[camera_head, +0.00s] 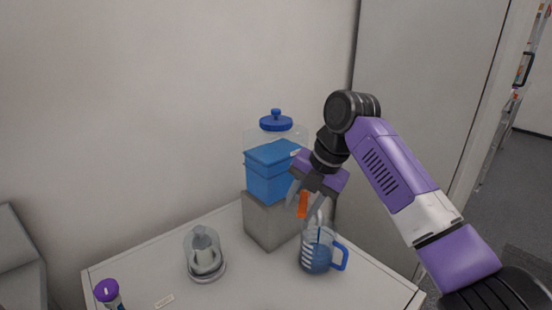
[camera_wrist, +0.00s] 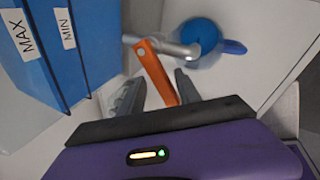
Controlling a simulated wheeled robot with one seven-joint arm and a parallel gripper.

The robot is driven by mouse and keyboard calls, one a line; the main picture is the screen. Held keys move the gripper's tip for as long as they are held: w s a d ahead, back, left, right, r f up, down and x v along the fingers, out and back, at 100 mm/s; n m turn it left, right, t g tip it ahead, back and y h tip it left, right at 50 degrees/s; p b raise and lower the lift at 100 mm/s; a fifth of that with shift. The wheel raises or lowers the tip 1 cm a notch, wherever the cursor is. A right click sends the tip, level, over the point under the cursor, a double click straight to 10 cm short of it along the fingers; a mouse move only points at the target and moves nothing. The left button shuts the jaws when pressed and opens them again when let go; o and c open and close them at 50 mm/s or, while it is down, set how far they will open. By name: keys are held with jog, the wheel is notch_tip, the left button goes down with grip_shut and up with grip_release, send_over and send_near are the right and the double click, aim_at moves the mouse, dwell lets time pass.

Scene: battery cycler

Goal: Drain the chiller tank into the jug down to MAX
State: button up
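The clear chiller tank (camera_head: 270,172) with a blue lid (camera_head: 276,121) holds blue liquid and stands on a grey block. In the wrist view, its wall carries MAX (camera_wrist: 20,36) and MIN (camera_wrist: 66,30) labels beside dark lines; blue shows on both sides of the MAX line. An orange tap lever (camera_wrist: 157,72) sits at a grey spout (camera_wrist: 170,47), whose end is over the jug. The clear jug (camera_head: 316,256), with a blue handle, holds blue liquid. My gripper (camera_wrist: 158,88) is open, its fingers on either side of the lever with gaps visible.
A clear domed vessel (camera_head: 204,256) stands left of the grey block (camera_head: 267,222). The wall is close behind the table. Bare white tabletop (camera_head: 255,285) lies in front.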

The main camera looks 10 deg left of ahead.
jog(key=shift+w+a+m+t+p, duration=0.1)
jog(key=shift+a+m+t+p, duration=0.35)
jog(key=shift+m+p, duration=0.6)
dwell(2.0)
